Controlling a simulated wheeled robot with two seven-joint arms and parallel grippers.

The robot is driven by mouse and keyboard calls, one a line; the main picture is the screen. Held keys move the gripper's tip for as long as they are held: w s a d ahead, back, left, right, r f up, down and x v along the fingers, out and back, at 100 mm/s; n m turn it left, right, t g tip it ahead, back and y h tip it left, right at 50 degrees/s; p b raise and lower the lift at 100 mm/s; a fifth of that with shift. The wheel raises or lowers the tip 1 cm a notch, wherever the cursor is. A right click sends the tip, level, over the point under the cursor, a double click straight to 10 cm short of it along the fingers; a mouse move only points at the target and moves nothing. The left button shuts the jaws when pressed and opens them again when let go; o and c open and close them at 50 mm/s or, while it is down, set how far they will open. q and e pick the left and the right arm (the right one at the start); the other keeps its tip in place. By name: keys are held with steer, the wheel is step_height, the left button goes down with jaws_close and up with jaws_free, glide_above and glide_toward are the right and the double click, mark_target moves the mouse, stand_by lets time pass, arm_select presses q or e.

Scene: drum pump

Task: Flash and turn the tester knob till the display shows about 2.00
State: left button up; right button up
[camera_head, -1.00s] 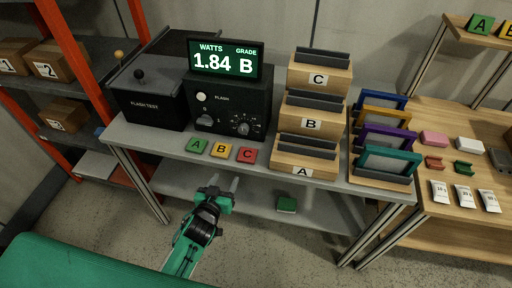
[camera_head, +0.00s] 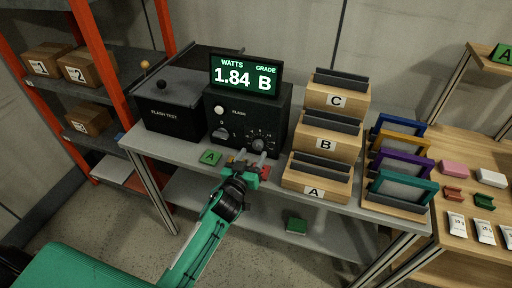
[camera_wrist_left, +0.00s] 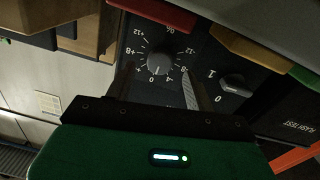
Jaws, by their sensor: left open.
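The black tester (camera_head: 272,112) stands on the grey bench, its display (camera_head: 245,77) reading WATTS 1.84, GRADE B. Its round dial knob (camera_head: 258,145) is low on the front panel; in the left wrist view the knob (camera_wrist_left: 160,64) is ringed by a numbered scale. A white button (camera_head: 218,110) marked FLASH sits upper left on the panel, above a small switch (camera_head: 221,134). My left gripper (camera_head: 252,157) is open in front of the knob. In the wrist view its fingers (camera_wrist_left: 158,88) point towards the knob, one to each side; contact cannot be told. My right gripper is out of view.
A black FLASH TEST box (camera_head: 172,112) stands left of the tester. Wooden stepped bins A, B and C (camera_head: 322,147) stand close on its right. A green A tile (camera_head: 210,157) lies at the bench front; my left gripper partly covers the tiles beside it.

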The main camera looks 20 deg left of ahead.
mark_target(257, 147)
arm_select(q)
steer(key=shift+w+d, duration=0.15)
steer(key=shift+w, duration=1.8)
steer(key=c, duration=1)
